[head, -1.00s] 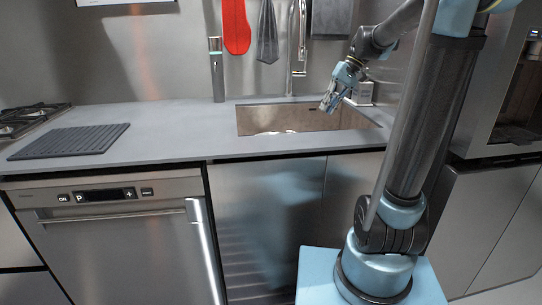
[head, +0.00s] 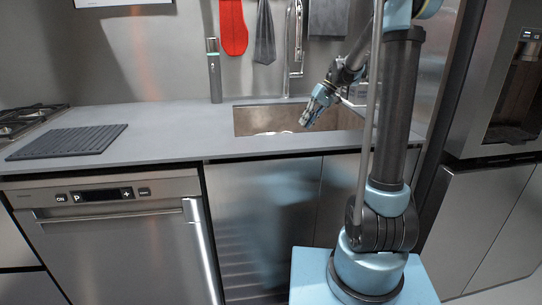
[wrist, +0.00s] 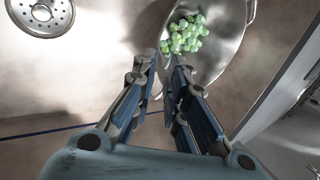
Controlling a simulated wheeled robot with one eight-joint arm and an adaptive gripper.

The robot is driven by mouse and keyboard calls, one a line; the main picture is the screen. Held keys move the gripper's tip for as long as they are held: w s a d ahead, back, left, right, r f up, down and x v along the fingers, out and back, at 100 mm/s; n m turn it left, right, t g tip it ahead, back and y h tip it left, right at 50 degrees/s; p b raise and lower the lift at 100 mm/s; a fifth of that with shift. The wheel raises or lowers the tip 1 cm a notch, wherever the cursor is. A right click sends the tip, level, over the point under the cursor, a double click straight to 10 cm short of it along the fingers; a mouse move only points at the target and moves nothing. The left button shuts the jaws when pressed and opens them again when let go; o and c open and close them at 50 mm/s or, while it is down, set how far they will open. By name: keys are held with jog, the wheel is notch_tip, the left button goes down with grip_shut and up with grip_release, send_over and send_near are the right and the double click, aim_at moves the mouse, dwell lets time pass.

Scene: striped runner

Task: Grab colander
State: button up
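The colander (wrist: 226,52) shows in the wrist view as a shiny metal bowl with green grapes (wrist: 184,34) in it and a loop handle (wrist: 250,10) at its upper right. It lies in the sink (head: 245,121). In the head view the sink's front edge hides most of what is inside; only a pale shape (head: 272,132) shows. My gripper (wrist: 163,62) is open and empty, its fingertips apart near the bowl's left rim. In the head view my gripper (head: 306,120) is over the right part of the sink. I cannot tell its height above the colander.
A round drain (wrist: 42,16) lies left of the colander. The tall faucet (head: 297,45) stands behind the sink. A dark ribbed mat (head: 68,140) and a grey bottle (head: 214,72) are on the counter (head: 170,135), which is clear between mat and sink.

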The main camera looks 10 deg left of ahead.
jog(key=shift+s+d+x, duration=0.1)
jog(key=shift+x, duration=2.8)
jog(key=shift+s+d+x, duration=0.15)
jog(key=shift+x, duration=2.75)
grip_shut()
